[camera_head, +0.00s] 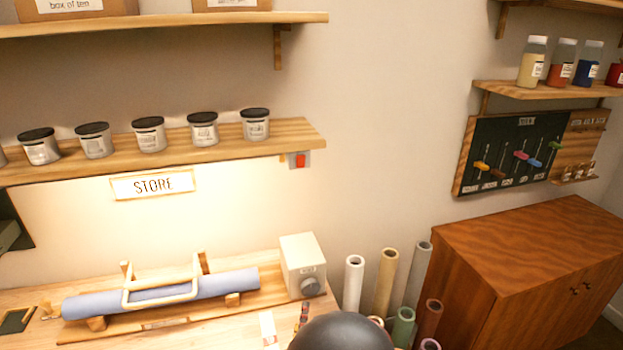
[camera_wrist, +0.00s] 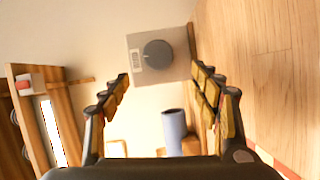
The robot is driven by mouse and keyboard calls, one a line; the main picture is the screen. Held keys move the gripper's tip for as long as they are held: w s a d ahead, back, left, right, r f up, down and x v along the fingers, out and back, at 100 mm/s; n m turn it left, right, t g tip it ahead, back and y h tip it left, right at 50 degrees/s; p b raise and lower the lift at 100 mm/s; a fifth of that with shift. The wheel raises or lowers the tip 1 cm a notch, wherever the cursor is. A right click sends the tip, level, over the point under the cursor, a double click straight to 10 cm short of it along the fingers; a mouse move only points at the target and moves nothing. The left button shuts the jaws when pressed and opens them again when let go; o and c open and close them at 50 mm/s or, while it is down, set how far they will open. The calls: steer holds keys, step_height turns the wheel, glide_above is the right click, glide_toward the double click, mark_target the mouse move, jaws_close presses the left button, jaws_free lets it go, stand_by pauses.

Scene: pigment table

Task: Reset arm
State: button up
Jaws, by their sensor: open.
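My gripper (camera_wrist: 160,88) shows in the wrist view with its two padded fingers spread wide apart and nothing between them. Beyond the fingers is a cream box with a dark round knob (camera_wrist: 158,54), set apart from the fingertips. In the head view the same box (camera_head: 301,262) stands at the right end of the wooden bench (camera_head: 250,325). A dark rounded part of my arm (camera_head: 342,334) shows at the bottom edge of the head view. My gripper's fingers are not visible there.
A blue roll (camera_head: 160,294) rests in a wooden holder left of the box. Upright paper rolls (camera_head: 385,282) stand right of the bench, beside a wooden cabinet (camera_head: 530,250). A shelf with several lidded jars (camera_head: 150,135) hangs above. A red switch (camera_head: 299,160) is on the wall.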

steer(key=w+d+r+m+g+y, duration=0.1)
steer(key=w+r+m+g+y, duration=0.3)
steer(key=r, duration=0.5)
steer(key=s+d+r+m+g, duration=0.2)
steer(key=s+d+r+m, duration=0.2)
steer(key=s+r, duration=0.2)
steer(key=s+d+r+m+g+h, duration=0.1)
steer(key=s+d+m+g, duration=0.1)
steer(key=s+d, duration=0.3)
steer(key=s+d+r+m+g, duration=0.1)
steer(key=s+d+r+m, duration=0.1)
steer(key=s+d, duration=0.4)
steer(key=s+d+r+m+g+h, duration=0.1)
steer(key=s+d, duration=0.4)
steer(key=s, duration=0.9)
steer(key=m+g, duration=0.1)
steer(key=m, duration=0.1)
steer(key=shift+d+r+m+g+h, duration=0.3)
steer(key=shift+m, duration=0.1)
